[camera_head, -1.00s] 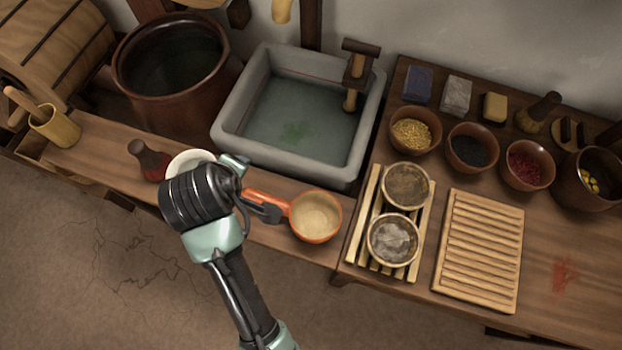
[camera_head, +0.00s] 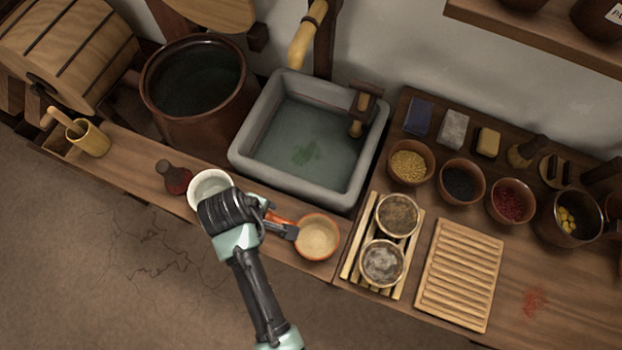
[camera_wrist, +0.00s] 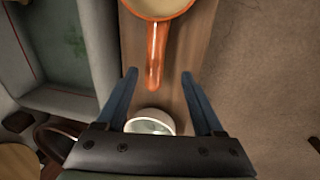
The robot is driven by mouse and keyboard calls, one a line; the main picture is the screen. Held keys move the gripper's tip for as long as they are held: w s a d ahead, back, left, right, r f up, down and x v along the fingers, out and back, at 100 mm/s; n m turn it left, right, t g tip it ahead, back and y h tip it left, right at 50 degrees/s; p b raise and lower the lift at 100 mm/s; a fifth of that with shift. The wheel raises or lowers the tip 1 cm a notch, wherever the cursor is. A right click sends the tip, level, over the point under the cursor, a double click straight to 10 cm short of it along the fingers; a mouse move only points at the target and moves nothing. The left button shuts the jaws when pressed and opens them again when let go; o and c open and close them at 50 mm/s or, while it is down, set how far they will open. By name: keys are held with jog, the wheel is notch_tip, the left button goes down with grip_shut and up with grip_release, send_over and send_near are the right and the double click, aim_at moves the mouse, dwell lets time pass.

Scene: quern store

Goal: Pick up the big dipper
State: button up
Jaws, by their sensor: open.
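The orange dipper (camera_head: 317,238), with a pale inside, rests on the narrow wooden bench below the basin. Its handle points left toward my gripper (camera_head: 292,232). In the wrist view the dipper's bowl (camera_wrist: 157,8) is cut off by the top edge, and its orange handle (camera_wrist: 154,55) runs down between the fingers. My gripper (camera_wrist: 159,73) is open, with a finger on each side of the handle's end and visible gaps to both. Whether the fingers are level with the handle is hard to tell. A white bowl (camera_head: 208,184) is partly hidden behind my wrist.
A stone basin (camera_head: 240,150) of water stands behind the bench. A dark red flask (camera_head: 175,180) stands left of the white bowl. Right of the dipper are a slatted rack (camera_head: 352,270) with two round containers, a ribbed board (camera_head: 458,275) and several small bowls.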

aim_at(269, 218)
jog(key=shift+w+d+f, duration=0.1)
jog(key=shift+w+f, duration=0.2)
jog(key=shift+f, duration=0.65)
jog(key=shift+w+d+f, duration=0.1)
jog(key=shift+w+f, duration=0.2)
jog(key=shift+f, duration=0.65)
jog(key=shift+w+d+f, duration=0.1)
jog(key=shift+w+f, duration=0.2)
jog(key=shift+f, duration=0.65)
grip_shut()
